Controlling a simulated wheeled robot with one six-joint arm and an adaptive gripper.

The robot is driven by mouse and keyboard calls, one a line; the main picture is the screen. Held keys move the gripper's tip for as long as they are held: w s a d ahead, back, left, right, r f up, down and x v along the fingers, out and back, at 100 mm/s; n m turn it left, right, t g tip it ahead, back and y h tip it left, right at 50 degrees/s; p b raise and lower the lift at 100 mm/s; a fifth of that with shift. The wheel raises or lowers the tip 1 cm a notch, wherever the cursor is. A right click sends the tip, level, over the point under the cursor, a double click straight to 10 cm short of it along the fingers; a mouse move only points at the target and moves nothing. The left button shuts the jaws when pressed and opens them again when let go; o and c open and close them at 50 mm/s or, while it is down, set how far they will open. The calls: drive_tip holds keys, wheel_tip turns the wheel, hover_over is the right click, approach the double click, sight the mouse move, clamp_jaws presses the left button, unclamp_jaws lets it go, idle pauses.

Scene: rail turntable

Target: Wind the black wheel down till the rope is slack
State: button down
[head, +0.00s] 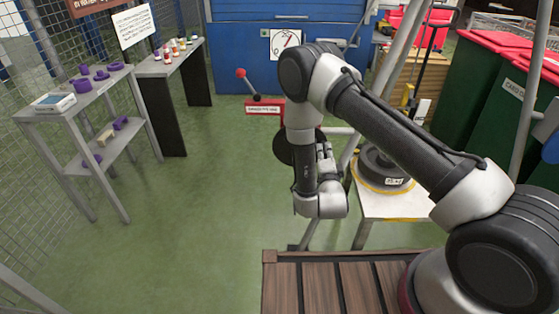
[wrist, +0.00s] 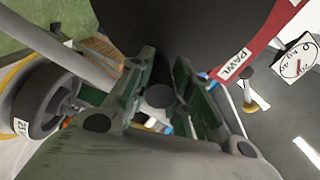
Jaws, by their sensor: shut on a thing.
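The black wheel (head: 284,150) is upright on a red frame, largely hidden behind my arm in the head view. It fills the top of the wrist view (wrist: 190,30). My gripper (head: 325,152) is at the wheel's near face.
A red-knobbed lever (head: 247,84) stands left of the wheel, above a red plate. A dial scale (head: 285,42) is behind; its wrist-view face (wrist: 297,62) reads in kg. Metal frame legs (head: 400,45) rise at right. A grey shelf (head: 75,110) stands left; green floor between is clear.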

drive_tip(key=shift+a+r+n, duration=0.15)
drive_tip(key=shift+r+n, duration=0.25)
drive_tip(key=shift+a+r+n, duration=0.2)
drive_tip(key=shift+r+n, duration=0.25)
drive_tip(key=shift+n, duration=0.15)
drive_tip(key=shift+a+r+n, duration=0.2)
drive_tip(key=shift+r+n, duration=0.2)
drive_tip(key=shift+n, duration=0.2)
drive_tip(key=shift+a+r+n, duration=0.55)
drive_tip(key=shift+r+n, duration=0.2)
drive_tip(key=shift+n, duration=0.45)
drive_tip(key=shift+w+a, duration=0.1)
drive_tip(key=shift+a+r+n, duration=0.6)
drive_tip(key=shift+n, duration=0.6)
